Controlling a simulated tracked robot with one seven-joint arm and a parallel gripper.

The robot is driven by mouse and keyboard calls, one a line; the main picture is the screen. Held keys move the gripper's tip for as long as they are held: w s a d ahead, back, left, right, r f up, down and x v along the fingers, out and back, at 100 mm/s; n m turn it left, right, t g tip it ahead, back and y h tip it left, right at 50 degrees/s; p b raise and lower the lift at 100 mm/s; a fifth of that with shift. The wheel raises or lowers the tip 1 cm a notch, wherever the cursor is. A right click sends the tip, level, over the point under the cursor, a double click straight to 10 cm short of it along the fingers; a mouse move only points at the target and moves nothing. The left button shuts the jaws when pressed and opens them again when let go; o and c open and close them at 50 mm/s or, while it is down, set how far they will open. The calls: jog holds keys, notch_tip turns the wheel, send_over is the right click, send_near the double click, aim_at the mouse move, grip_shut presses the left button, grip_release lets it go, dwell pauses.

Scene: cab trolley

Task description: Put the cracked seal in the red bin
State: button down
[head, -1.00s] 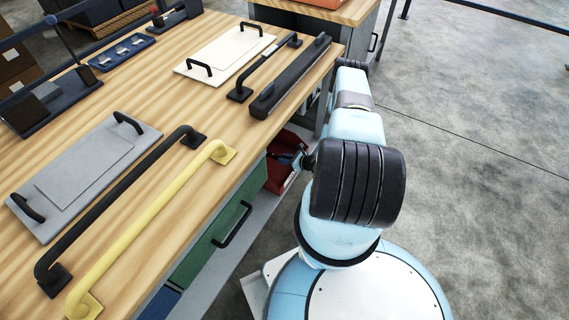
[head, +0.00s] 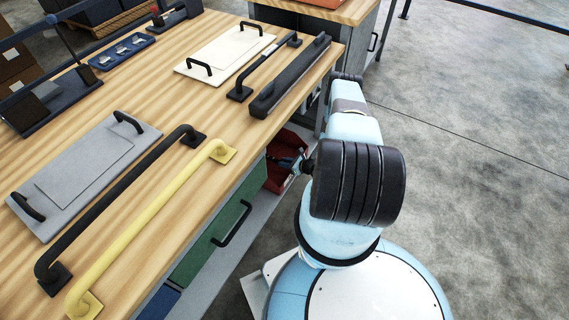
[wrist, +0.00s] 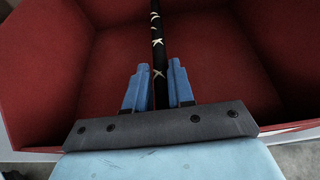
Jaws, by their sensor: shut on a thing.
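The cracked seal (wrist: 156,35) is a thin black strip with pale crack marks, seen in the wrist view. My gripper (wrist: 159,85) has its two blue fingers closed on the strip, one on each side. The strip runs from between the fingers away toward the top of the picture. The red bin (wrist: 225,60) fills most of the wrist view, and the strip shows in front of its inside. Whether the strip touches the bin cannot be told. In the head view, part of the red bin (head: 278,178) shows under the bench edge; my arm hides the rest.
A wooden bench top (head: 150,85) overhangs the bin. Green drawer (head: 212,240) stands beside it. On the bench are a yellow handle (head: 150,228), a black handle (head: 115,208), a grey panel (head: 85,175) and a dark bar (head: 290,77). The floor at right is clear.

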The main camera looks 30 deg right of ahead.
jog(key=shift+s+f, duration=0.1)
jog(key=shift+f, duration=0.25)
jog(key=c, duration=1)
grip_release()
jog(key=shift+s, duration=0.1)
jog(key=shift+o, duration=0.2)
jog(key=shift+r, duration=0.25)
jog(key=v, duration=1.2)
jog(key=shift+r, duration=0.35)
